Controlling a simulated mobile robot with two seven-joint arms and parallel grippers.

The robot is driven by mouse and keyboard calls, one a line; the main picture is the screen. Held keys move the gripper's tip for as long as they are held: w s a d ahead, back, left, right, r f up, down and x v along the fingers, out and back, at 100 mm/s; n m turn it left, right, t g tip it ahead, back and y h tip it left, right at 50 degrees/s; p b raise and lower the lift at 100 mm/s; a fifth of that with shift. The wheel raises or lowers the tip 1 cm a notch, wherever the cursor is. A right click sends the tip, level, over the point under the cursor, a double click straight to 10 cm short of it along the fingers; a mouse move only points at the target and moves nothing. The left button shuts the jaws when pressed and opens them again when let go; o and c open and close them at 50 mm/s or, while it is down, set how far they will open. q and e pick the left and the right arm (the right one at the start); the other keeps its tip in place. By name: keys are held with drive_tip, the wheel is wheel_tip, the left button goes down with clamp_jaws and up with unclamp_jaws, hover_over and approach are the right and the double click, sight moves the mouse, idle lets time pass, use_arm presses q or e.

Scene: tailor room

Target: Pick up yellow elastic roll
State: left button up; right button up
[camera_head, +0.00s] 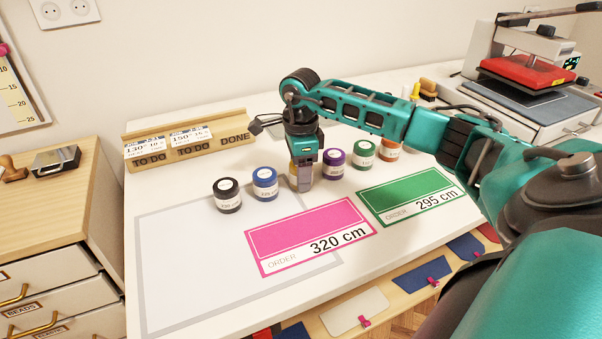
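Small elastic rolls stand in a row on the white table. My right gripper (303,184) points down into this row, between the blue roll (265,184) and the purple roll (333,164). A narrow yellow strip of the yellow elastic roll (293,172) shows at the left edge of the fingers. The fingers hide most of that roll, so I cannot tell whether they grip it or only surround it. My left gripper is not in view.
A black roll (227,195), a green roll (365,152) and an orange roll (390,149) share the row. Pink (310,237) and green (413,195) order cards lie in front. A wooden sign rack (186,154) stands behind. A heat press (530,65) is at right.

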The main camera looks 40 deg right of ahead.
drive_tip(key=c, duration=0.5)
drive_tip(key=shift+r, duration=0.15)
